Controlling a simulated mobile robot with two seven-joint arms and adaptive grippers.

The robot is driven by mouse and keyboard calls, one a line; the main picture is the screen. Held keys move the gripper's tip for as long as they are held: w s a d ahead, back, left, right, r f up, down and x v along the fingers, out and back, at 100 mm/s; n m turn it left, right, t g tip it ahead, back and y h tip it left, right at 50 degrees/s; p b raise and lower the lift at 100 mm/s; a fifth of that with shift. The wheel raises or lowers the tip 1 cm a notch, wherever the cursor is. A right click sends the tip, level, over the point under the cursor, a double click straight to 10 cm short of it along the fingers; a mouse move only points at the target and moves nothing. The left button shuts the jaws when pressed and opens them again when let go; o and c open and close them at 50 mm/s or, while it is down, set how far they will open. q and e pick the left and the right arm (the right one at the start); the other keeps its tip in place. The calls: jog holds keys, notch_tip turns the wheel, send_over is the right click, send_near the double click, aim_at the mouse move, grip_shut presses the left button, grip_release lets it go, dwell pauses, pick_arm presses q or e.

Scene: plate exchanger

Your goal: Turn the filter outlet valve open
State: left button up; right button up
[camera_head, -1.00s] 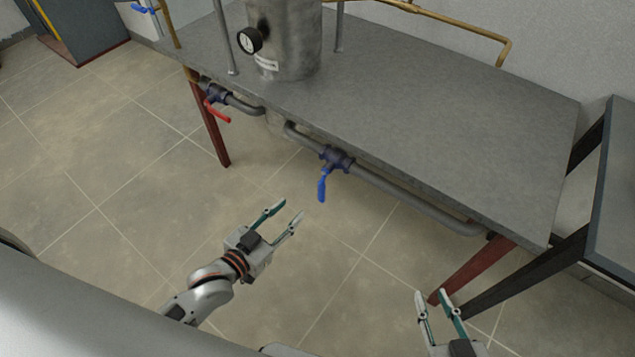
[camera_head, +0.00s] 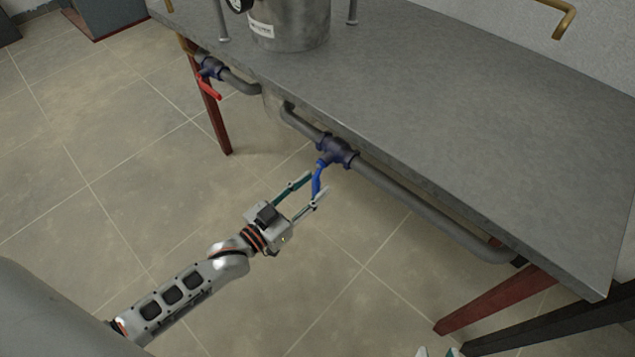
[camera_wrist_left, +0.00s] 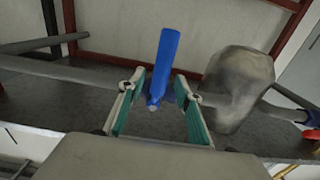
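A dark blue valve (camera_head: 337,151) sits in the grey pipe under the table's front edge. Its blue lever (camera_head: 318,181) hangs downward, across the line of the pipe. No label shows whether this is the filter outlet valve. My left gripper (camera_head: 315,185) is open at the lever, with one finger on each side. In the left wrist view the lever (camera_wrist_left: 164,62) stands between the two parted fingertips (camera_wrist_left: 164,90), with gaps visible on both sides. Only the parted fingertips of my right gripper (camera_head: 437,352) show at the bottom edge of the head view.
A second valve with a red lever (camera_head: 210,88) is further left on the piping. The grey tabletop (camera_head: 450,110) overhangs the pipes and carries a metal vessel (camera_head: 290,25). A red table leg (camera_head: 495,300) stands at the lower right. The floor left of my arm is clear.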

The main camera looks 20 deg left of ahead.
pick_arm(q)
jog(key=shift+x, duration=0.9)
jog(key=shift+c, duration=0.4)
grip_shut()
